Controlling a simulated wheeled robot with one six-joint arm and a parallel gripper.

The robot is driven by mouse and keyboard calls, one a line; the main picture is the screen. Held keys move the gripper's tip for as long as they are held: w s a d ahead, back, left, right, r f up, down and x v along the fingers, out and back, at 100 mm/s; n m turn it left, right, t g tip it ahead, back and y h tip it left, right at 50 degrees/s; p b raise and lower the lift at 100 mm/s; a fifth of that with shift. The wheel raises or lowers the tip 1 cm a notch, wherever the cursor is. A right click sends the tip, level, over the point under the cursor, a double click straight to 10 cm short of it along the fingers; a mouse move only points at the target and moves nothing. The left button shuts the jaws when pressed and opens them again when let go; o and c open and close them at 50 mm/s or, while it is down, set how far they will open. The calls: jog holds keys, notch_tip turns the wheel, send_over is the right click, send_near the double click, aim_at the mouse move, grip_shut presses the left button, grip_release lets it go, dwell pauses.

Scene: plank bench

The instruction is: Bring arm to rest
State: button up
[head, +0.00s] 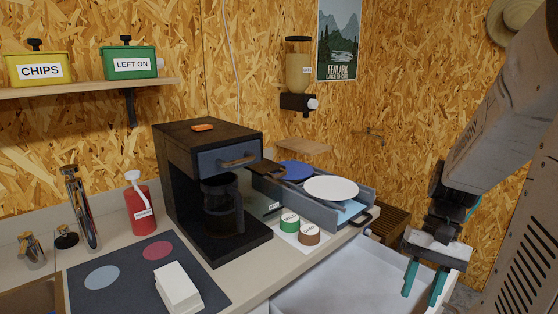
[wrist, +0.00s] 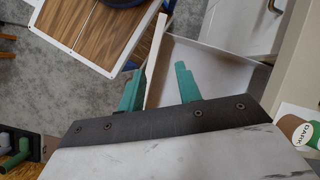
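My gripper (head: 425,283) hangs at the right of the head view, its two green fingers apart and pointing down. It appears to hang near the right end of an open pale drawer (head: 335,285). In the wrist view the gripper (wrist: 158,88) also shows its green fingers spread, with nothing between them. The drawer's bare inside (wrist: 215,75) lies beyond the fingers. My arm reaches down from the upper right of the head view.
A coffee machine (head: 190,150) stands on the counter, beside a grey tray (head: 335,216) with a white plate (head: 331,189) and a blue plate (head: 295,171). Green and brown labelled pods (head: 309,234) sit near the counter edge. A wood-topped piece (wrist: 95,30) shows in the wrist view.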

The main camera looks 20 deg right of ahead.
jog(key=a+r+n+t+h, duration=0.2)
jog(key=a+r+n, duration=0.2)
jog(key=a, duration=0.3)
jog(key=a+r+n+t+h, duration=0.1)
jog(key=a+r+n, duration=0.3)
jog(key=a, duration=0.4)
jog(key=shift+s+a+r+n+t+h, duration=0.3)
jog(key=shift+r+t+h, duration=0.1)
jog(key=shift+r+h, duration=0.45)
